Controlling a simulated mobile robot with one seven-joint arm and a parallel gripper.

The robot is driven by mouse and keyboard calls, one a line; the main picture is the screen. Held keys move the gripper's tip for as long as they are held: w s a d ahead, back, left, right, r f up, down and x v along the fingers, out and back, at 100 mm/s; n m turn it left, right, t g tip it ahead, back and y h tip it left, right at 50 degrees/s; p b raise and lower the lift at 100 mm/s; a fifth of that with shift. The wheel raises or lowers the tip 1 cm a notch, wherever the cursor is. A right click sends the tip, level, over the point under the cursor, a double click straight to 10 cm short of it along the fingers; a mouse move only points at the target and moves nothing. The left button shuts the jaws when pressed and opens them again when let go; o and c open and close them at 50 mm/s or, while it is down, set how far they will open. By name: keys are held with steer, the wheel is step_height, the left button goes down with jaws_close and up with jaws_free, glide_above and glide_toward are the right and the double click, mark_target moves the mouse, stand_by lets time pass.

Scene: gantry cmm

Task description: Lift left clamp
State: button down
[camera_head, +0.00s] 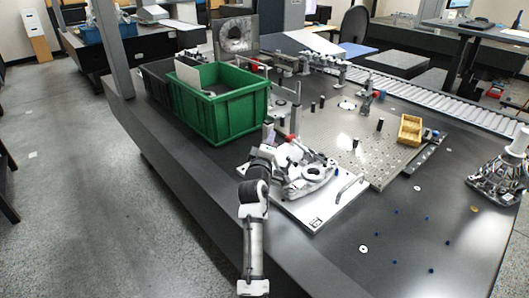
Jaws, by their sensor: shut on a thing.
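The left clamp (296,117) stands upright behind the metal casting, at the near left side of the perforated plate (340,130). A red part (290,138) shows low on it. My arm reaches up from the bottom of the view, and my gripper (271,134) is at the left clamp, beside its lower part. The gripper is shut on the clamp; its fingertips are small and partly hidden. A silver casting (312,174) sits on a white base plate (318,211) just right of my arm.
A green bin (228,119) stands close left of my gripper, with a dark bin behind it. A yellow tray (410,130) sits on the right of the plate. Another metal casting (499,178) stands at far right.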

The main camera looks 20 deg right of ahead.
steer(key=shift+s+d+r+m+h+b, duration=0.3)
steer(key=shift+s+d+m+b, duration=0.3)
steer(key=shift+m+b, duration=0.3)
steer(key=shift+s, duration=0.1)
steer(key=shift+d, duration=0.1)
steer(key=c, duration=1.2)
jaws_free()
steer(key=shift+s, duration=0.15)
steer(key=shift+o, duration=0.2)
steer(key=shift+t, duration=0.3)
steer(key=shift+s+a+f, duration=0.1)
steer(key=shift+s+a, duration=0.05)
steer(key=shift+a, duration=0.1)
steer(key=b+v, duration=0.2)
steer(key=v, duration=1.1)
